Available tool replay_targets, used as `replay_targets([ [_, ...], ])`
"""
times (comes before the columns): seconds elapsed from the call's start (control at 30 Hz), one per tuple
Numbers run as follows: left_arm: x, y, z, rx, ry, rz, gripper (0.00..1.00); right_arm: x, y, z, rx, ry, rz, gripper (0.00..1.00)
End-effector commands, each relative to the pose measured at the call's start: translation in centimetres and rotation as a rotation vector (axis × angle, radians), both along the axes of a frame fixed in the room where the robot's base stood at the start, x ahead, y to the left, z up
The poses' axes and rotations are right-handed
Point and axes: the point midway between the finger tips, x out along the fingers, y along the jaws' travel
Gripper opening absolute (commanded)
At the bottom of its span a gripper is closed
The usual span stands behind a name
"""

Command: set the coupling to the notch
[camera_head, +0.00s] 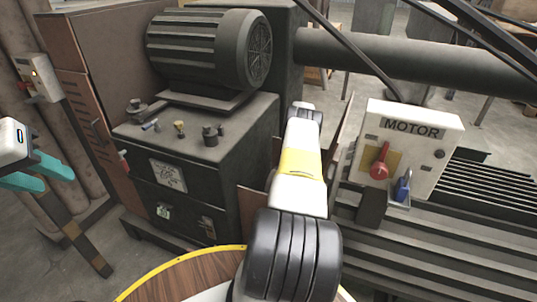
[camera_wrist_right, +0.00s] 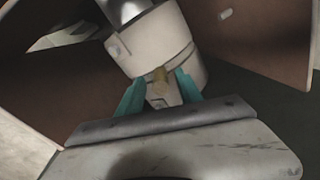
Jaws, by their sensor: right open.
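In the right wrist view a pale grey cylindrical coupling (camera_wrist_right: 158,42) sits tilted at the end of a dark shiny shaft (camera_wrist_right: 122,10). A small tan-yellow lug (camera_wrist_right: 160,76) stands out from its lower side. My right gripper (camera_wrist_right: 160,92) is open, with one teal fingertip on each side of the lug. I cannot tell whether the fingertips touch it. I cannot make out the notch for certain. In the head view my right arm hides the coupling and the right gripper. My left gripper (camera_head: 38,170) is at the left edge, its teal fingers apart and empty, far from the coupling.
A dark cabinet (camera_head: 190,185) with a large motor (camera_head: 200,48) stands left of my right arm. Brown panels (camera_wrist_right: 270,40) flank the coupling closely.

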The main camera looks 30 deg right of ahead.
Motion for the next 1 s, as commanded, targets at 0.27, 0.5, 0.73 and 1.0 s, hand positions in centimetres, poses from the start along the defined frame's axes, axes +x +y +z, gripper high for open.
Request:
replay_targets([
  [0.27,0.0,0.0,0.0,0.0,0.0,0.0,0.36,-0.04,0.07,-0.54,0.0,0.0,0.0,0.43],
  [0.5,0.0,0.0,0.0,0.0,0.0,0.0,0.36,-0.03,0.09,-0.53,0.0,0.0,0.0,0.09],
  [0.73,0.0,0.0,0.0,0.0,0.0,0.0,0.36,-0.03,0.09,-0.51,0.0,0.0,0.0,0.0],
  [1.0,0.0,0.0,0.0,0.0,0.0,0.0,0.36,-0.02,0.08,-0.5,0.0,0.0,0.0,0.0],
])
